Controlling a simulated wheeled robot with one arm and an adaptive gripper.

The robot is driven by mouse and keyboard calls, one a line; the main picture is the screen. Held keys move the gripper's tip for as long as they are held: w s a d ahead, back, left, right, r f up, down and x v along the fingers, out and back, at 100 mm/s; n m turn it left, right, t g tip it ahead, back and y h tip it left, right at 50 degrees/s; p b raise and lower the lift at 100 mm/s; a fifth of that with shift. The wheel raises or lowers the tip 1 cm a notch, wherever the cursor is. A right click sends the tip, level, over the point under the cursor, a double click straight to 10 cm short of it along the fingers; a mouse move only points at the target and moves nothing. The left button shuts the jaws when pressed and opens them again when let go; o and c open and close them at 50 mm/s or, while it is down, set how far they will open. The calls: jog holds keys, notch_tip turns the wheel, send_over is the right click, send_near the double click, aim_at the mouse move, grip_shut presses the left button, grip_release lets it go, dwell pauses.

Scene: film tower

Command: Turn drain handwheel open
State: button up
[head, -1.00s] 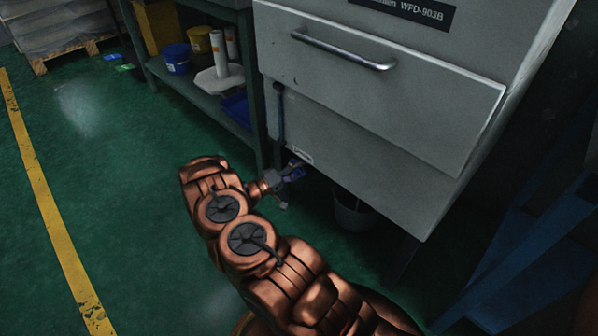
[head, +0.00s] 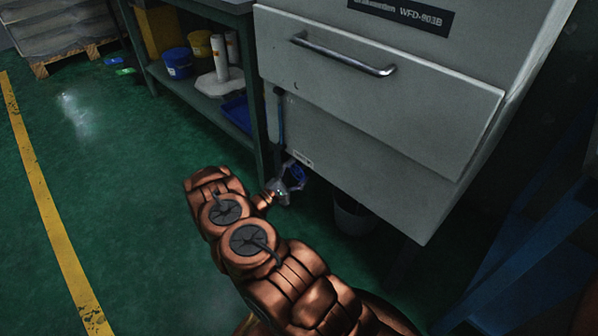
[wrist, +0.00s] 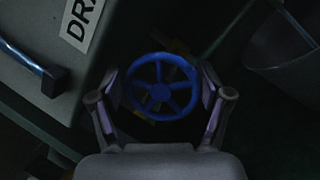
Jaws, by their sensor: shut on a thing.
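The drain handwheel is a blue spoked wheel (wrist: 161,87). In the wrist view it sits between the two fingers of my gripper (wrist: 160,92), which is shut on its rim from both sides. In the head view the handwheel (head: 294,174) shows low under the left end of the grey cabinet (head: 400,125). My gripper (head: 284,190) reaches it from the left, and my arm bends down towards it. The valve body behind the wheel is mostly hidden.
A bucket (head: 352,215) stands on the floor under the cabinet. A green shelf (head: 200,100) with tubs is to the left, and a blue frame (head: 520,260) is at the right. Green floor lies open at the left. A label (wrist: 82,22) is beside the wheel.

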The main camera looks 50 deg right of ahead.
jog(key=shift+w+a+r+n+t, duration=0.1)
jog(key=shift+w+r+n+t, duration=0.25)
jog(key=shift+n, duration=0.45)
jog(key=shift+w, duration=0.15)
jog(key=o, duration=0.9)
jog(key=shift+a+f, duration=0.1)
jog(key=shift+f, duration=0.15)
jog(key=shift+a+f, duration=0.1)
jog(key=shift+a, duration=0.2)
jog(key=v, duration=1.1)
jog(key=shift+a+f, duration=0.1)
jog(key=shift+c, duration=0.4)
